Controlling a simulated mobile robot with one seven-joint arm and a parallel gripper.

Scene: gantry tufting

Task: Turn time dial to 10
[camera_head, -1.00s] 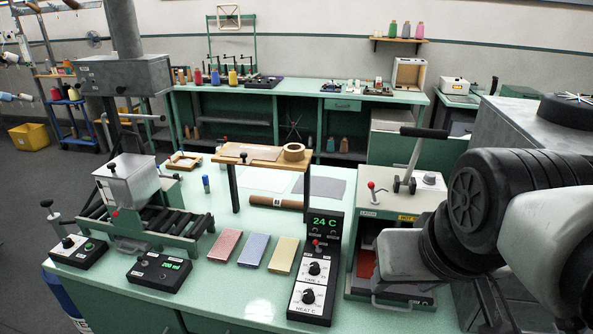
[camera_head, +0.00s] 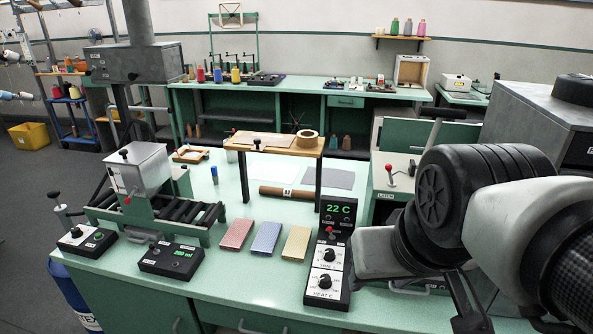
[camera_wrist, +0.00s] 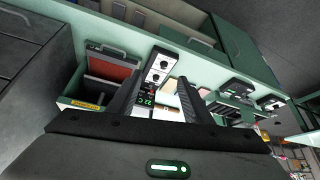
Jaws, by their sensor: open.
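The black control panel (camera_head: 312,297) stands at the front edge of the bench in the head view, with a green display (camera_head: 339,209) reading 22 C. Its time dial (camera_head: 329,255) is the upper white-plated black knob, partly beside my arm. The heat dial (camera_head: 325,282) is below it. The dial marks are too small to read. In the wrist view the panel appears upside down, with the time dial (camera_wrist: 155,77) nearer the display. My gripper (camera_wrist: 160,78) is open and empty, its fingers framing the panel from a distance.
Pink, blue and tan blocks (camera_head: 267,238) lie left of the panel. A wooden shelf (camera_head: 277,144) stands behind it. A press with a red-knobbed lever (camera_head: 389,175) is at right, partly hidden by my arm.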

